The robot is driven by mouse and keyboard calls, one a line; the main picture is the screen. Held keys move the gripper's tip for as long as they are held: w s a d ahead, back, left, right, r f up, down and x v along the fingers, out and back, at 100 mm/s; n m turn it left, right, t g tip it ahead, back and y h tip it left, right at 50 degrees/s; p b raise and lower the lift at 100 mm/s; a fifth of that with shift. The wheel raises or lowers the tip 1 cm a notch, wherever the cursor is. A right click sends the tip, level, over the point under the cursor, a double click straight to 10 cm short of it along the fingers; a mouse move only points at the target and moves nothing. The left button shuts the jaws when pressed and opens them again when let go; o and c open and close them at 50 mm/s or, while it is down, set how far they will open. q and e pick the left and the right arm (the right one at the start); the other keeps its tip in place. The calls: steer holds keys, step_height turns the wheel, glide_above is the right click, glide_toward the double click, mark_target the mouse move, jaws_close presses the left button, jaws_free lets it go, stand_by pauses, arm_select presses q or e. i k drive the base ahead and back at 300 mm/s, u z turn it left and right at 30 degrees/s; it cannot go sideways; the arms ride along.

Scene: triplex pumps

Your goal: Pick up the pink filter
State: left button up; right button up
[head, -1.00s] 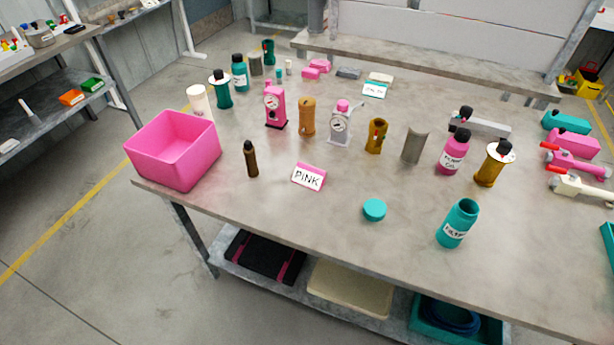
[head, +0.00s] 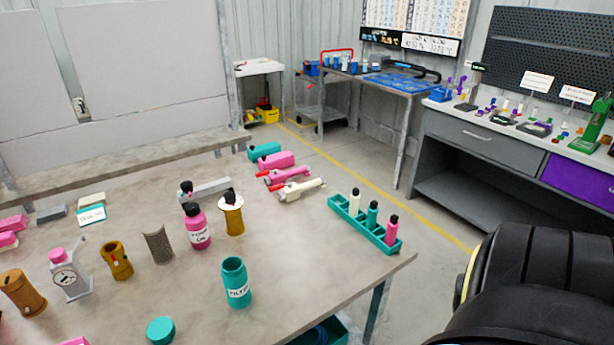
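The teal tray (head: 348,222) at the table's right end holds a white, a teal and a pink bottle-like piece (head: 391,232), all upright with black tops. A pink bottle (head: 198,230) with a black cap and a white label stands near the table's middle. I cannot tell which pink thing is the filter. An open teal jar (head: 236,284) with a white label that seems to read FILTER stands at the front, with a teal lid (head: 160,330) lying to its left. Neither of my grippers shows.
Pink (head: 272,160) and teal (head: 264,150) blocks and two red-tipped tools (head: 290,176) lie toward the back right. A mustard cylinder (head: 233,216) and a grey curved plate (head: 158,244) stand near the pink bottle. Table is clear between jar and tray.

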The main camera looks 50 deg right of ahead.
mark_target(393, 224)
steer(key=z, duration=2.15)
